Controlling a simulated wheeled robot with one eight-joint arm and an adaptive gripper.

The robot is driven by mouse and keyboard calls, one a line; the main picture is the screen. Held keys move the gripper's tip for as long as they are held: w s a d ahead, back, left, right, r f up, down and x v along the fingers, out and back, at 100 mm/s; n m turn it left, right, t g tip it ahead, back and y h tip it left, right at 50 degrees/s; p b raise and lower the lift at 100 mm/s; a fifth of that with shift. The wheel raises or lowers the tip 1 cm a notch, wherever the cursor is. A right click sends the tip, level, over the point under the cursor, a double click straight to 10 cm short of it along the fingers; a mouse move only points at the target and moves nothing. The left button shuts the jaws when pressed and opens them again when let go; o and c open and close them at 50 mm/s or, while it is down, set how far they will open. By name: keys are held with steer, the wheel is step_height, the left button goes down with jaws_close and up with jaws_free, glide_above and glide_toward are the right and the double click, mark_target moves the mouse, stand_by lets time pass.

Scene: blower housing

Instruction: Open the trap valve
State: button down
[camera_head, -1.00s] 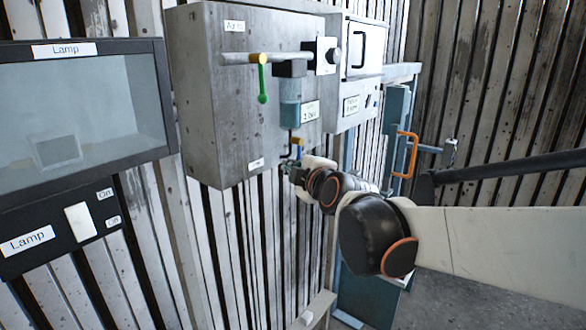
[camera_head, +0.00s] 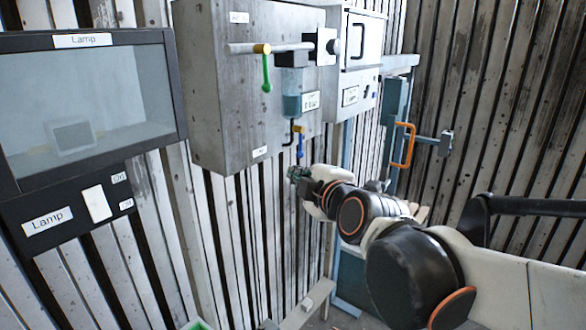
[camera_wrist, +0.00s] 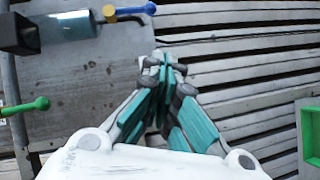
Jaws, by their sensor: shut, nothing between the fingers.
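A valve with a yellow hub (camera_head: 299,129) and a blue handle (camera_head: 300,148) sits on a dark pipe under a blue-tinted trap vessel (camera_head: 292,95). The blue handle hangs down in the head view. In the wrist view the blue handle (camera_wrist: 136,10) and yellow hub (camera_wrist: 109,12) lie at the top edge, beyond the fingertips. My gripper (camera_head: 296,174) is just below the handle, apart from it. In the wrist view my gripper (camera_wrist: 165,62) is shut and empty, its teal fingers together. A second valve with a green handle (camera_head: 267,75) hangs from the upper pipe.
The grey housing (camera_head: 212,110) stands behind the valves on a slatted wall. A lamp panel (camera_head: 85,100) is at the left. An orange door handle (camera_head: 404,145) is at the right. A green-edged box (camera_wrist: 310,135) shows at the wrist view's right edge.

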steer(key=shift+v, duration=0.8)
steer(key=shift+f, duration=0.15)
steer(key=s+d+f+m+g+h+b, duration=0.1)
steer(key=s+d+f+m+b, duration=0.4)
steer(key=f, duration=0.8)
steer(key=s+d+f+m+g+h+b, duration=0.2)
steer(key=s+d+f+m+g+b, duration=0.2)
steer(key=f, duration=0.9)
steer(key=s+d+f+m+g+h+b, duration=0.2)
steer(key=s+d+f+m+b, duration=0.5)
steer(key=s+f+m+b, duration=0.2)
step_height(320, 180, down, 4)
steer(key=s+b, duration=0.2)
steer(key=b, duration=0.2)
steer(key=shift+s+d+m+g, duration=0.3)
steer(key=shift+s+g, duration=0.05)
steer(key=shift+g, duration=0.05)
